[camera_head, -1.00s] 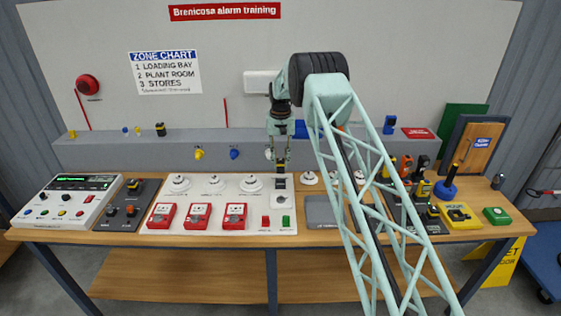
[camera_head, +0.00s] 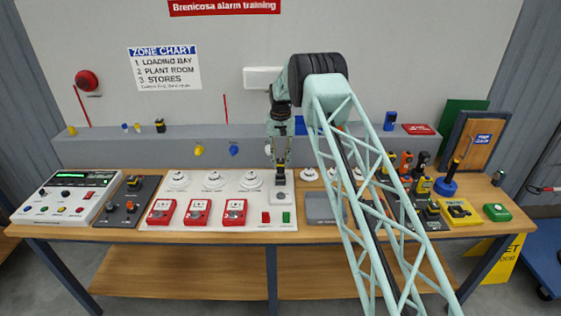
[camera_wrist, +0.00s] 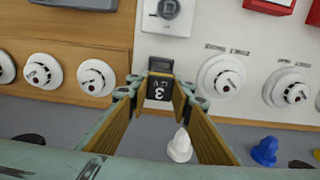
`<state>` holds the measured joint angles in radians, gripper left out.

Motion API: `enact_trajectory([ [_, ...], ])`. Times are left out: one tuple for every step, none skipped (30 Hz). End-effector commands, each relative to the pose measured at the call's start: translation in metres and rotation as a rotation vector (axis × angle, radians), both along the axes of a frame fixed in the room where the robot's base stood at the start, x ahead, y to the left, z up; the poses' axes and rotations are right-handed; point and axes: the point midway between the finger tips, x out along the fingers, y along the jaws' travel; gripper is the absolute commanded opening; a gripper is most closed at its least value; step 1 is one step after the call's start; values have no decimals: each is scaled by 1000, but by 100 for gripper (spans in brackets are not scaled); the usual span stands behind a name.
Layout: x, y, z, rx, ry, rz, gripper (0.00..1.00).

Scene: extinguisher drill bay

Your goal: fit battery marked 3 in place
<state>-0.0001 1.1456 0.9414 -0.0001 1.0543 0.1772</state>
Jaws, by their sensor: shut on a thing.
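My gripper (camera_head: 281,166) is shut on a dark battery (camera_wrist: 160,88), whose white 3 shows upside down in the wrist view between the fingertips (camera_wrist: 158,84). In the head view the battery (camera_head: 280,179) hangs below the fingers, at the back edge of a white block (camera_head: 282,196) on the white board. The wrist view shows that block (camera_wrist: 150,22) with a grey round part on its face, just beyond the battery. I cannot tell whether the battery touches the block or the board.
White round detectors (camera_head: 250,180) stand on both sides of the gripper. Red call points (camera_head: 235,212) and red and green buttons (camera_head: 286,217) lie in front. A grey ledge (camera_head: 340,150) with small coloured parts runs behind. Dark batteries and tools (camera_head: 405,165) crowd the right.

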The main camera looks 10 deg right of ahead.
Motion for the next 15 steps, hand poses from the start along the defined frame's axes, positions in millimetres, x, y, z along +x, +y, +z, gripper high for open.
enact_trajectory([
  [0,0,-4,0,0,0,6],
  [0,0,-6,0,0,0,6],
  [0,0,-8,0,0,0,6],
  [0,0,-10,0,0,0,6],
  [0,0,-12,0,1,0,6],
  [0,0,-14,0,0,0,6],
  [0,0,-16,0,0,0,6],
  [0,0,-17,0,0,0,6],
  [0,0,-19,0,0,0,6],
  [0,0,-21,0,0,0,6],
  [0,0,-22,0,0,0,6],
  [0,0,-23,0,0,0,6],
  [0,0,-24,0,0,0,6],
  [0,0,-25,0,0,0,6],
  [0,0,-26,0,-1,0,6],
])
